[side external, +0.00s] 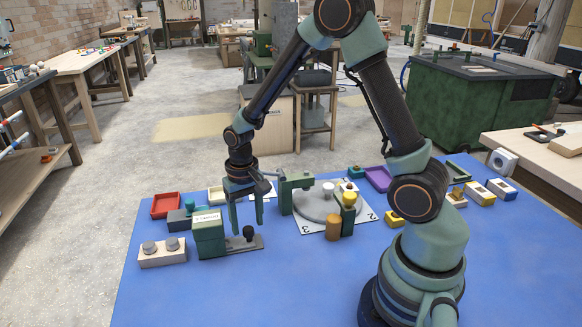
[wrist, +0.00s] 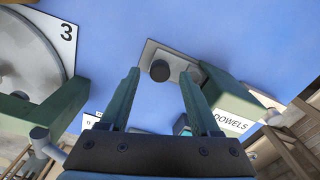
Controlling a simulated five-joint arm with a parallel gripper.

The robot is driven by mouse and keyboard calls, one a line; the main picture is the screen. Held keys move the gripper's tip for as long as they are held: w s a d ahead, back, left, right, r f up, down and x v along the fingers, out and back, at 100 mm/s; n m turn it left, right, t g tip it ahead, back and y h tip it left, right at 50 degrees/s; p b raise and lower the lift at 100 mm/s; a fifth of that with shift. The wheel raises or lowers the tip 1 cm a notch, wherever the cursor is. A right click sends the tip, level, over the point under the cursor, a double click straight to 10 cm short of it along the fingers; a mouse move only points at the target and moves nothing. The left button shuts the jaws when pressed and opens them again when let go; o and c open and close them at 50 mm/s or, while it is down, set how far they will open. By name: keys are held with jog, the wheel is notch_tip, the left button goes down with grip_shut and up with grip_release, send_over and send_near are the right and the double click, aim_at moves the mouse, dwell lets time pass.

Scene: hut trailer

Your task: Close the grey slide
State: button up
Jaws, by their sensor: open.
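The grey slide (side external: 226,246) is a flat plate sticking out to the right from the green dowels box (side external: 208,236). A black knob (side external: 248,234) stands near its outer end. In the wrist view the grey slide (wrist: 187,66) shows at the top centre, with its black knob (wrist: 160,71) and the dowels box (wrist: 229,97) to the right. My gripper (side external: 246,226) points down with its fingers apart and empty. In the side view the fingers hang around or just behind the knob; in the wrist view the knob appears between the fingertips (wrist: 160,73). I cannot tell their exact depth.
A red tray (side external: 166,205) lies behind. To the right are a green post (side external: 289,195), a grey turntable (side external: 317,207) and an orange cylinder (side external: 333,228). The blue mat (side external: 240,295) in front is clear.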

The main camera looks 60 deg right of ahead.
notch_tip(320, 180, up, 10)
jog(key=shift+r, duration=0.25)
dwell(0.4)
notch_tip(320, 180, down, 12)
jog(key=n, duration=1.4)
grip_shut()
